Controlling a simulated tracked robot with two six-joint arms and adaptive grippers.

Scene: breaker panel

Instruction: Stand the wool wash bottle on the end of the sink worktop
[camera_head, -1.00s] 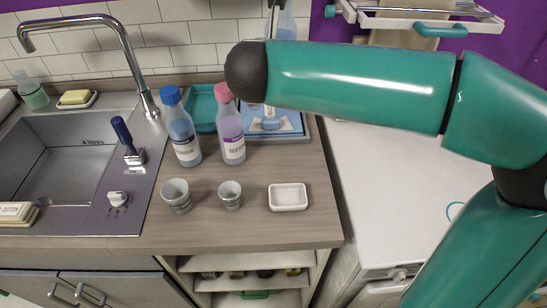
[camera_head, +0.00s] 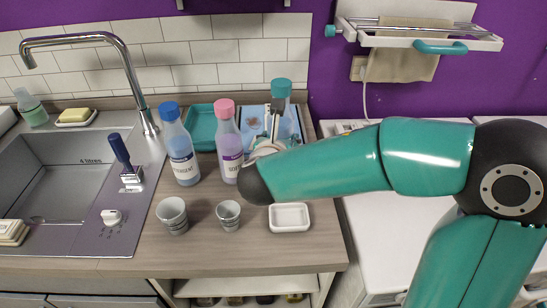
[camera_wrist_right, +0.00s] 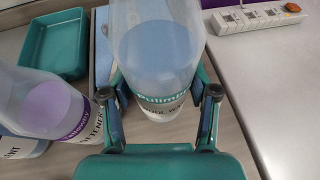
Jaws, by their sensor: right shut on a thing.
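The wool wash bottle, clear with a teal cap (camera_head: 281,88), shows upright near the back right end of the wood-look worktop (camera_head: 248,262). My right gripper (camera_head: 272,135) is shut on it, partly hidden by my own forearm. In the right wrist view the bottle (camera_wrist_right: 158,45) sits between both fingers (camera_wrist_right: 162,112), with its label facing the camera. I cannot tell whether its base touches the worktop. My left gripper is not in view.
A blue-capped detergent bottle (camera_head: 178,148) and pink-capped softener bottle (camera_head: 228,145) stand left of the gripper. A teal tray (camera_head: 201,112), two grey cups (camera_head: 172,214) (camera_head: 228,213) and a white dish (camera_head: 290,218) are nearby. A white power strip (camera_wrist_right: 255,17) lies beyond the right edge.

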